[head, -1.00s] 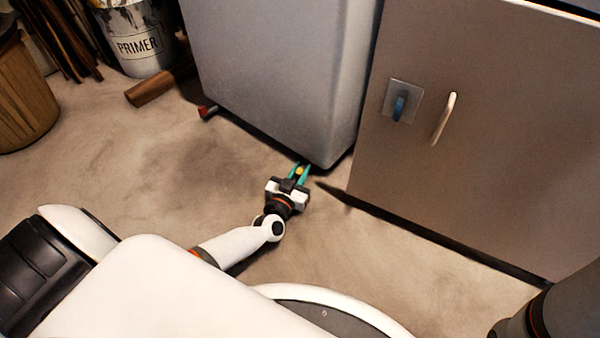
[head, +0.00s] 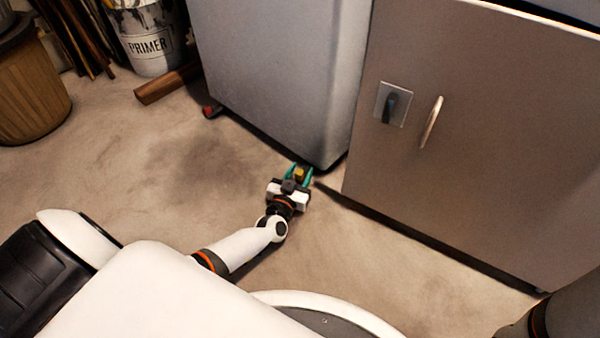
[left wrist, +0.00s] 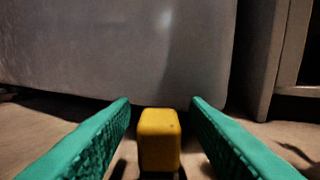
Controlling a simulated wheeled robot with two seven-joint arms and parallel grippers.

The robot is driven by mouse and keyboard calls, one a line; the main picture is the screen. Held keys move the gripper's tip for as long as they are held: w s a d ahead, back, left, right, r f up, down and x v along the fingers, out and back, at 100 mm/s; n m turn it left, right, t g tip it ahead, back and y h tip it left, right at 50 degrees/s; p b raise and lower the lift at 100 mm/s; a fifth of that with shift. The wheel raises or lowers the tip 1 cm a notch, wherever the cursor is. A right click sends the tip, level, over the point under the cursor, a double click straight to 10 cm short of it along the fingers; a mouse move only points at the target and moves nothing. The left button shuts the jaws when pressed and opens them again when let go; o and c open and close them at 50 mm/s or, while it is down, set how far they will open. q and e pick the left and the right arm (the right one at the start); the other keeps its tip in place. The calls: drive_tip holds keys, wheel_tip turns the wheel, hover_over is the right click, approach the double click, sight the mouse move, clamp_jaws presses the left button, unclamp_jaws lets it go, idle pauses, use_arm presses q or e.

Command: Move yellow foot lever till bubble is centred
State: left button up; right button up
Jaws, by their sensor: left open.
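The yellow foot lever (left wrist: 159,138) shows in the left wrist view at the foot of the grey appliance (left wrist: 120,45). It stands between the two green fingers of my left gripper (left wrist: 160,108), with a gap on each side. In the head view my left gripper (head: 300,173) is low at the appliance's front right corner, open around the yellow lever (head: 300,174). A red foot lever (head: 211,111) sticks out at the appliance's left corner. No bubble level shows in either view. My right gripper is out of view.
A brown cabinet (head: 470,150) with a handle and a dark switch stands right of the appliance. A primer bucket (head: 150,45), a brown roll (head: 168,82) and a wooden basket (head: 28,95) are at the upper left. The floor left of my gripper is clear.

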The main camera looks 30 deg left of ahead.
use_arm(q)
drive_tip(key=shift+s+r, duration=0.1)
drive_tip(key=shift+s, duration=0.25)
drive_tip(key=s+p, duration=0.2)
drive_tip(key=s, duration=0.1)
drive_tip(key=s+d+p, duration=0.1)
drive_tip(key=s+p, duration=0.1)
drive_tip(key=s, duration=0.2)
drive_tip(key=s+p, duration=0.2)
drive_tip(key=s, duration=0.1)
drive_tip(key=shift+s+d, duration=0.15)
drive_tip(key=shift+d, duration=0.2)
drive_tip(key=shift+s, duration=0.4)
